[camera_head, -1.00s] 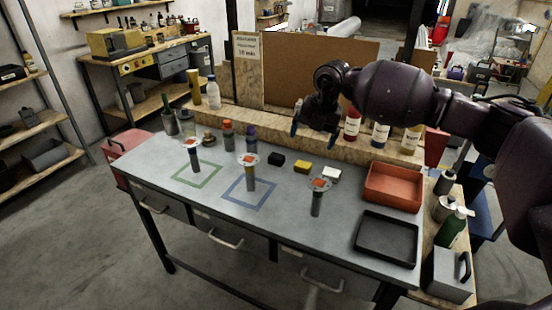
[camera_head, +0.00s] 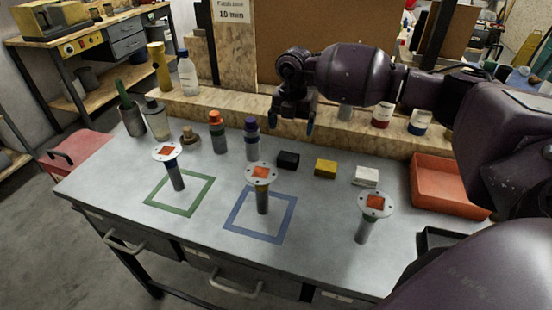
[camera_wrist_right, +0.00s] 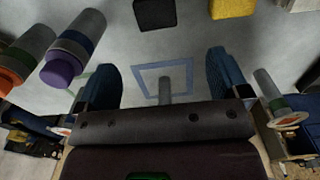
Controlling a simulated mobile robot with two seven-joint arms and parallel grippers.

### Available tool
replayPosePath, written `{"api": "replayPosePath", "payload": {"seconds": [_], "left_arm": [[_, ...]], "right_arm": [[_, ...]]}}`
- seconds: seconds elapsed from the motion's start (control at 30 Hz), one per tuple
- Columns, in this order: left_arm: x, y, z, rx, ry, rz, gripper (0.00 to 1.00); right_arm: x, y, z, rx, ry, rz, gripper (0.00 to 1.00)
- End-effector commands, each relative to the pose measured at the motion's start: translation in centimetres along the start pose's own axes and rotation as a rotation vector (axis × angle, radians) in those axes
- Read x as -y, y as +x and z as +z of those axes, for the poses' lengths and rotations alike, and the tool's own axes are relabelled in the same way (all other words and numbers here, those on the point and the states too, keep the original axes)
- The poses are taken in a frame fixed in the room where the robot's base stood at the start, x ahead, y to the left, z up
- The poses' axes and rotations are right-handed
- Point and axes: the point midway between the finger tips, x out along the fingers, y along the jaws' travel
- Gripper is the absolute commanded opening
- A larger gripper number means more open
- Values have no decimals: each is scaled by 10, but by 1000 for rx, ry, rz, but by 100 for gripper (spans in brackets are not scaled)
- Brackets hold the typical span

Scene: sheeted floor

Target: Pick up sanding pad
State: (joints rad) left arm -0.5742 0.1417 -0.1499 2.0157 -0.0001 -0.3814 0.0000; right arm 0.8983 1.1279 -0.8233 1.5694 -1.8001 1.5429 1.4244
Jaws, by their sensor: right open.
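Three small blocks that could be sanding pads lie in a row on the grey workbench (camera_head: 120,180): a black block (camera_head: 288,160), a yellow block (camera_head: 325,168) and a white block (camera_head: 366,176). I cannot tell which is the sanding pad. My right gripper (camera_head: 293,122) is open and empty, above the bench near the black block and apart from it. In the wrist view its blue fingers (camera_wrist_right: 165,80) are spread, with the black block (camera_wrist_right: 155,12) and yellow block (camera_wrist_right: 232,8) beyond them at the top edge. My left gripper is not in view.
Three upright handles with round plates and orange squares (camera_head: 166,152) (camera_head: 261,174) (camera_head: 375,204) stand towards the front. Orange-capped (camera_head: 216,132) and purple-capped (camera_head: 250,138) bottles stand left of the blocks. A red tray (camera_head: 450,186) is at right. Green (camera_head: 180,208) and blue (camera_head: 262,238) outlines mark the bench.

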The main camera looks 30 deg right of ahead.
Motion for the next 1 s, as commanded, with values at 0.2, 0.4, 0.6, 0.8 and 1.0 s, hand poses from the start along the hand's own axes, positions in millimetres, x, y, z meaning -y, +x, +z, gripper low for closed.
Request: {"api": "replayPosePath", "payload": {"seconds": [0.2, 0.4, 0.6, 0.8, 1.0], "left_arm": [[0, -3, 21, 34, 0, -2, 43], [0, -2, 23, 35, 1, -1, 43], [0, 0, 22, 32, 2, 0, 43], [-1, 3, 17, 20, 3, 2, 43], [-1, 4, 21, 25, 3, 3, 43]], "right_arm": [[0, 19, 0, -8, 0, -8, 94], [0, 43, 0, -8, -1, -9, 94], [0, 67, 0, -7, -2, -7, 94], [-1, 78, 1, -8, -1, -8, 94], [-2, 106, 3, -10, 0, -10, 94]]}}
